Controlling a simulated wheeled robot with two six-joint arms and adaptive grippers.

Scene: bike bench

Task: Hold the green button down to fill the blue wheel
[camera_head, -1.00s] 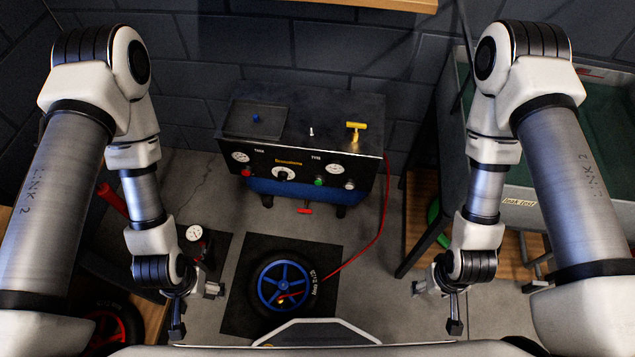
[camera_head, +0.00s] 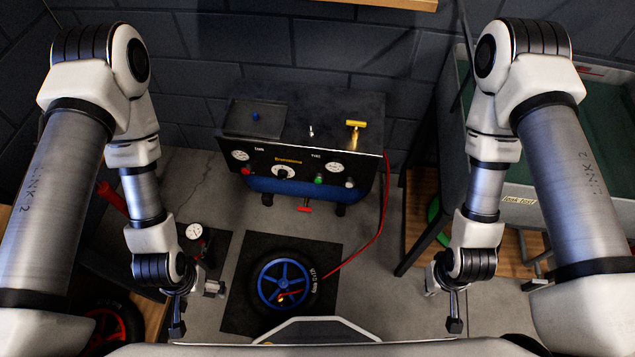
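The green button (camera_head: 318,180) is on the right part of the black front panel of the compressor box (camera_head: 300,160). The blue wheel (camera_head: 283,283), with a black tyre, lies flat on a dark mat (camera_head: 240,318) on the floor. A red hose (camera_head: 366,248) runs from the box's right side down to the wheel. My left gripper (camera_head: 177,329) hangs at lower left, left of the mat and apart from the button. My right gripper (camera_head: 454,323) hangs at lower right, also apart from everything. Both look empty; their finger openings are too small to judge.
Beside the green button are a gauge (camera_head: 337,168) and a white button (camera_head: 349,183); a red button (camera_head: 246,171) is at left. A yellow T-handle (camera_head: 356,126) stands on top. A red-rimmed wheel (camera_head: 108,328) is at lower left. A table leg (camera_head: 420,246) stands right.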

